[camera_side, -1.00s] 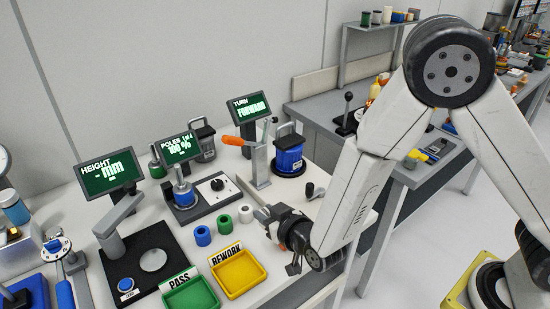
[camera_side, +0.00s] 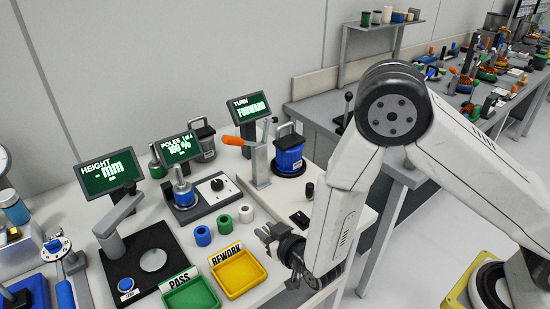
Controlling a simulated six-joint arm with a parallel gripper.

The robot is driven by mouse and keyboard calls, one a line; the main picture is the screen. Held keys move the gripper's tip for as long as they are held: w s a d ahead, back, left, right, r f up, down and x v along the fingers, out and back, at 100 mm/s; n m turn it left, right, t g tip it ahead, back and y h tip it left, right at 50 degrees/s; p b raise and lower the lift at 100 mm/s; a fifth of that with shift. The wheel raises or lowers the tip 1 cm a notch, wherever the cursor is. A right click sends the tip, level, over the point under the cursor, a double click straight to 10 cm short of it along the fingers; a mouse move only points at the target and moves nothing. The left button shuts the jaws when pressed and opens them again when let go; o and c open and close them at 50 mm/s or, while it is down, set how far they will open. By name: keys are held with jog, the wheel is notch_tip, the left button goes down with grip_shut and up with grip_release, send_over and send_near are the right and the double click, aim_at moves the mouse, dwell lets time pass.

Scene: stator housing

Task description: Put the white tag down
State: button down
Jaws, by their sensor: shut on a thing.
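My gripper (camera_side: 266,234) is low over the front right of the white bench, just right of the yellow REWORK tray. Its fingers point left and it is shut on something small. The white tag cannot be made out clearly; at this size the held thing blends with the grey fingers. I cannot tell whether it touches the bench.
The yellow REWORK tray (camera_side: 239,275) and the green PASS tray (camera_side: 191,296) are close on the left.

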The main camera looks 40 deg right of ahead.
jog(key=shift+f, duration=1.65)
jog(key=shift+f, duration=0.2)
jog(key=shift+c, duration=2.2)
grip_release()
jog(key=shift+v, duration=3.95)
jog(key=shift+a+f, duration=0.1)
jog(key=shift+f, duration=0.05)
